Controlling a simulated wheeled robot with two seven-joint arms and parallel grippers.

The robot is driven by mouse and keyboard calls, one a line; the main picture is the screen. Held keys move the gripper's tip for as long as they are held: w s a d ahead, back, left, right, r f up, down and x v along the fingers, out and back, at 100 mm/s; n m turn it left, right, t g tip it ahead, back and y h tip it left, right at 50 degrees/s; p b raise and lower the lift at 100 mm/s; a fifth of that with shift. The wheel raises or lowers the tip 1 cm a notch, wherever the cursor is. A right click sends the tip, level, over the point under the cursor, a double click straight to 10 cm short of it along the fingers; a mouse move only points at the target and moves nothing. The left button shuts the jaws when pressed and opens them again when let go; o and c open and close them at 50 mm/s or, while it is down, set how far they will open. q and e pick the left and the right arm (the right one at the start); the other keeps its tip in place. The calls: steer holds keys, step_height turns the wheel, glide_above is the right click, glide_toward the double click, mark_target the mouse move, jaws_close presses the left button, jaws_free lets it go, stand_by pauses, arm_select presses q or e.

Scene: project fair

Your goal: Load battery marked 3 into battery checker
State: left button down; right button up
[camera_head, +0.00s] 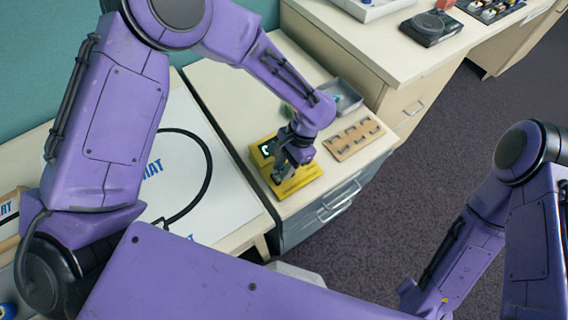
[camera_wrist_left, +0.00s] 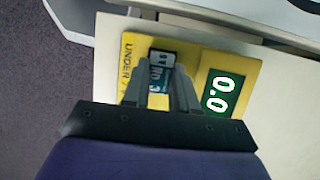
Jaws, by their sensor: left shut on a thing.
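The yellow battery checker (camera_head: 305,176) sits on the cream-topped cabinet; in the left wrist view its yellow face (camera_wrist_left: 212,67) has "UNDER" lettering and a green display (camera_wrist_left: 219,92) reading 0.0. My left gripper (camera_head: 280,175) is over the checker, pointing down. In the left wrist view the left gripper (camera_wrist_left: 165,72) is shut on a dark blue battery (camera_wrist_left: 158,72) with pale lettering, partly hidden between the fingers. The battery is at the checker's face; I cannot tell whether it is seated. My right gripper is not in view.
A wooden rack (camera_head: 345,148) with several slots lies right of the checker, with a grey metal bin (camera_head: 345,92) behind. A dark device (camera_head: 430,28) stands on the far cabinet.

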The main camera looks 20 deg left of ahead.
arm_select(q)
steer(key=shift+w+f, duration=0.25)
steer(key=shift+f, duration=0.05)
steer(key=shift+s+r, duration=0.1)
steer(key=shift+s, duration=0.05)
steer(key=shift+p, duration=0.85)
stand_by(0.4)
steer(key=shift+f, duration=0.35)
stand_by(0.7)
steer(key=shift+f+p, duration=0.3)
steer(key=shift+p, duration=0.7)
stand_by(1.0)
steer(key=shift+c, duration=2.1)
jaws_free()
steer(key=shift+r, duration=0.1)
